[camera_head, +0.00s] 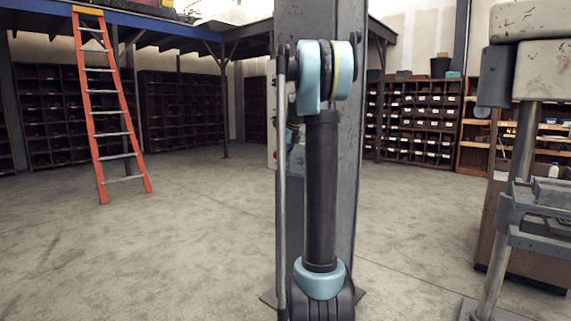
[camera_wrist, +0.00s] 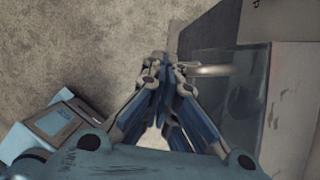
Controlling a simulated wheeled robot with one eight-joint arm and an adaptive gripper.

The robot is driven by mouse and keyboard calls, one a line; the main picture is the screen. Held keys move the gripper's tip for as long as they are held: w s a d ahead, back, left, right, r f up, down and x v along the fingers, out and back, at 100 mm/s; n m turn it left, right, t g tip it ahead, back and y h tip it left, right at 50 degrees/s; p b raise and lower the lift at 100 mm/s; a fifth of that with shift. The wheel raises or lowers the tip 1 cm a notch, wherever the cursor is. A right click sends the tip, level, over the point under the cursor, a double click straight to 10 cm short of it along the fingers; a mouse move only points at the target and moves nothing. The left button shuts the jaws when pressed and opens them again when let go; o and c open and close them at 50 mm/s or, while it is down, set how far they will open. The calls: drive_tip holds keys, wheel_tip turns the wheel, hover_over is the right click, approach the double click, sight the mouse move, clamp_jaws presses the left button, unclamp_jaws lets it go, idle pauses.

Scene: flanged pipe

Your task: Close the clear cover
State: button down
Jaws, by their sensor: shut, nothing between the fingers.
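The clear cover (camera_wrist: 243,95) is a see-through greyish pane in the right half of the wrist view. It stands out beside a beige box (camera_wrist: 290,95) at the right edge. A pale, short bar (camera_wrist: 213,70) shows at its upper left, close to my fingertips. My gripper (camera_wrist: 160,62) is shut and empty, just left of the bar; I cannot tell if they touch. In the head view the box (camera_head: 271,115), with a red button, is fixed to a grey column and mostly hidden by my arm.
The grey steel column (camera_head: 345,190) rises right behind my arm. An orange ladder (camera_head: 108,110) leans on a blue mezzanine at the left. A grey machine (camera_head: 535,70) stands at the right. Shelves line the back wall. The concrete floor between is clear.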

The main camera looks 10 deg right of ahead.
drive_tip(key=shift+w, duration=1.1)
